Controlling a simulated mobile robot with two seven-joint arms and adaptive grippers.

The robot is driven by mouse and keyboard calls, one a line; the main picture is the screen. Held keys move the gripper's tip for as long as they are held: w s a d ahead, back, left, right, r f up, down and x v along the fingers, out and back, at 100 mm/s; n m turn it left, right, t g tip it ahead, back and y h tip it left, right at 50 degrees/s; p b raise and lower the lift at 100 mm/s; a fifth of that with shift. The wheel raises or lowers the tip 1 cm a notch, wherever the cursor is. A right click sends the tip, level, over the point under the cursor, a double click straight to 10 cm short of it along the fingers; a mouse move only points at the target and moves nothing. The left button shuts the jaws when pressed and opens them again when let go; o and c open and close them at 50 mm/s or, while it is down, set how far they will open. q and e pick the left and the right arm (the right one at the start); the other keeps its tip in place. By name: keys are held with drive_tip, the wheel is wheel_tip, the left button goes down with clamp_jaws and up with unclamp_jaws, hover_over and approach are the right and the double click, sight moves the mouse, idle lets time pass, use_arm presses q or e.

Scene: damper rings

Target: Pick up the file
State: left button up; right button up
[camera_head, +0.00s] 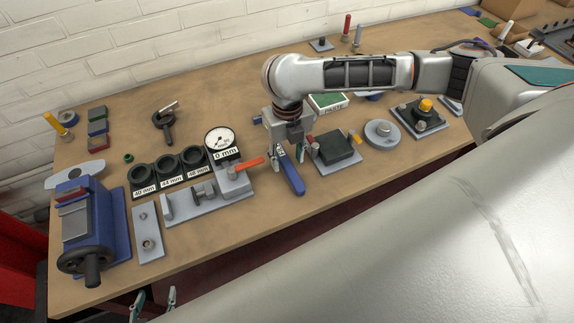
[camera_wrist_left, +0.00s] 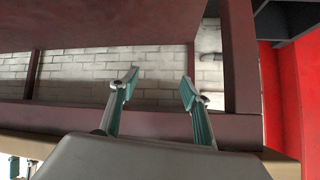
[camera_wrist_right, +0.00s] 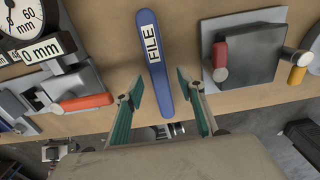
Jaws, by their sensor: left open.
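The file (camera_head: 293,179) is a blue, flat strip lying near the front edge of the workbench. In the right wrist view the file (camera_wrist_right: 153,60) shows a white label reading FILE. My right gripper (camera_head: 287,155) is over the file in the head view. In the right wrist view my right gripper (camera_wrist_right: 160,84) is open, its fingers on either side of the file's near end with visible gaps. My left gripper (camera_head: 152,303) is low, in front of the bench edge; in the left wrist view (camera_wrist_left: 160,82) its fingers are apart and empty.
Left of the file stands a grey fixture with a red handle (camera_wrist_right: 85,102) and a dial gauge (camera_head: 220,139). To its right is a dark block on a grey plate (camera_head: 334,150). A blue vise (camera_head: 88,222) stands at the bench's left end. The bench's back middle is mostly clear.

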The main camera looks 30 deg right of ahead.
wheel_tip(320, 180, down, 2)
drive_tip(key=shift+w+b, duration=0.15)
drive_tip(key=shift+b, duration=1.05)
drive_tip(key=shift+r, duration=0.1)
drive_tip(key=c, duration=1)
use_arm(q)
drive_tip(key=shift+w+d+f+t+h, duration=0.1)
drive_tip(key=shift+w+d+t+h, duration=0.1)
drive_tip(key=shift+w+d, duration=0.3)
drive_tip(key=shift+w+d+t+h, duration=0.1)
drive_tip(key=shift+w+d+h, duration=0.15)
drive_tip(key=shift+d, duration=0.4)
use_arm(e)
clamp_jaws()
drive_tip(key=shift+r, duration=0.1)
